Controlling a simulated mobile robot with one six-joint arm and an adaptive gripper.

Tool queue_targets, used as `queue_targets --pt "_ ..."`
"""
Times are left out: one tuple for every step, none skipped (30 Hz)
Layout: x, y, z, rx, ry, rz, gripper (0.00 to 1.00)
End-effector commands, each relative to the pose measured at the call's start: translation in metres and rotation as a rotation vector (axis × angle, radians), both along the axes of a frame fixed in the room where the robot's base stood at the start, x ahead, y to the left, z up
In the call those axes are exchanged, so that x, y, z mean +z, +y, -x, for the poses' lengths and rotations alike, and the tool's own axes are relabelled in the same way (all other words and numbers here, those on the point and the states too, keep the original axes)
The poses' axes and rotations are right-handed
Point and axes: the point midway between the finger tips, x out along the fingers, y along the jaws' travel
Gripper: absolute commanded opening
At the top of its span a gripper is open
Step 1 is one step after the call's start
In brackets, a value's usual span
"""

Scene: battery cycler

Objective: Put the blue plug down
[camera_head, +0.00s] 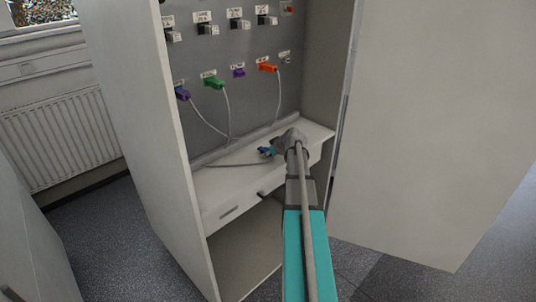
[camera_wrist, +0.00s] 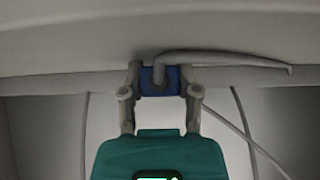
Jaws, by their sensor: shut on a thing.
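The blue plug (camera_wrist: 174,80) is between the two fingers of my gripper (camera_wrist: 160,82) in the wrist view, with a grey cable running from it to the right. In the head view the blue plug (camera_head: 266,151) shows at the tip of my gripper (camera_head: 272,148), close above the white shelf (camera_head: 228,188) inside the cabinet. A grey cable runs from the plug to the left along the shelf. I cannot tell whether the plug touches the shelf.
The cabinet's back panel (camera_head: 240,103) carries a purple plug (camera_head: 183,94), a green plug (camera_head: 213,82) and an orange plug (camera_head: 268,67); cables hang from some. The open cabinet door (camera_head: 430,130) stands at the right. The left part of the shelf is mostly free.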

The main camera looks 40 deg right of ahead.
Motion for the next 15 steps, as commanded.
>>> queue_targets --pt "-0.0009 0.0004 0.0007 0.001 0.004 0.0 0.15" --pt "-0.0007 0.0004 0.0007 0.001 0.004 0.0 0.15" --pt "-0.0008 0.0005 0.0009 0.003 0.005 0.0 0.46" --pt "-0.0008 0.0005 0.0009 0.003 0.005 0.0 0.51" --pt "-0.001 0.0005 0.0009 0.003 0.005 0.0 0.57" --pt "-0.001 0.0005 0.0011 0.003 0.005 0.0 0.64" --pt "-0.001 0.0005 0.0011 0.003 0.005 0.0 0.7" --pt "-0.001 0.0005 0.0011 0.002 0.005 0.001 0.76" --pt "-0.001 0.0005 0.0011 0.002 0.005 0.001 0.77" --pt "-0.001 0.0005 0.0009 0.002 0.005 0.001 0.77" --pt "-0.001 0.0005 0.0009 0.002 0.005 0.001 0.77" --pt "-0.0009 0.0005 0.0009 0.002 0.005 0.001 0.77" --pt "-0.0008 0.0005 0.0008 0.002 0.004 0.001 0.77" --pt "-0.0008 0.0005 0.0008 0.002 0.004 0.001 0.77" --pt "-0.0007 0.0005 0.0009 0.001 0.004 0.0 0.77"
